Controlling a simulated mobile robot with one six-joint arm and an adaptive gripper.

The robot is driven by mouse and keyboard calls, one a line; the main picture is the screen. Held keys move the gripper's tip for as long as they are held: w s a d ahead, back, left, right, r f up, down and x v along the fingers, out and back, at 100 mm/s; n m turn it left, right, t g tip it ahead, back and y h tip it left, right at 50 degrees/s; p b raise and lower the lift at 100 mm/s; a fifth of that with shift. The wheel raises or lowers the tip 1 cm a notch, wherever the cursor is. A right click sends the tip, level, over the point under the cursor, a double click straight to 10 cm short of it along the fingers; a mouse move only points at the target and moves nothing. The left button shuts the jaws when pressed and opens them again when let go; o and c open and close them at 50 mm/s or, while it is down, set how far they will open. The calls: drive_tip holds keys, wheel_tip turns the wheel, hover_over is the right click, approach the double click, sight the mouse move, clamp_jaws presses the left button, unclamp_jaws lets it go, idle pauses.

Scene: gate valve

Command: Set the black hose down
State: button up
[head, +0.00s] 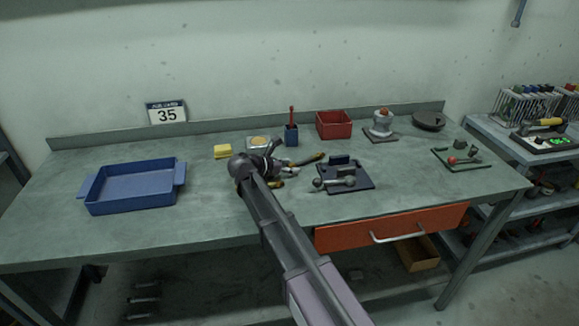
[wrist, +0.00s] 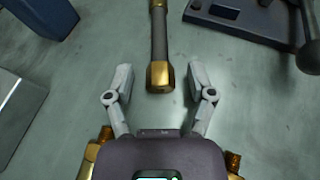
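The black hose (wrist: 159,40) has brass ends and shows in the wrist view, running from the top edge down to a near brass end. That end lies between the fingertips of my gripper (wrist: 160,80), with a gap on each side. My gripper is open and neither finger touches the hose. In the head view the hose (head: 304,160) reaches right from my gripper (head: 275,162), and my wrist hides part of that area.
The bench (head: 215,215) holds a blue tray (head: 130,204) at left, a yellow block (head: 222,151), a blue cup (head: 291,137) and a red bin (head: 334,124) behind. A dark plate with metal parts (head: 346,184) stands close right of the hose.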

drive_tip(key=shift+r, duration=0.1)
drive_tip(key=shift+s+r, duration=0.1)
drive_tip(key=shift+r, duration=0.05)
drive_tip(key=p+v, duration=0.4)
drive_tip(key=v, duration=0.7)
drive_tip(key=shift+s+a+r+p, duration=0.1)
drive_tip(key=shift+s+a+p, duration=0.1)
drive_tip(key=shift+a+p, duration=0.2)
idle(0.3)
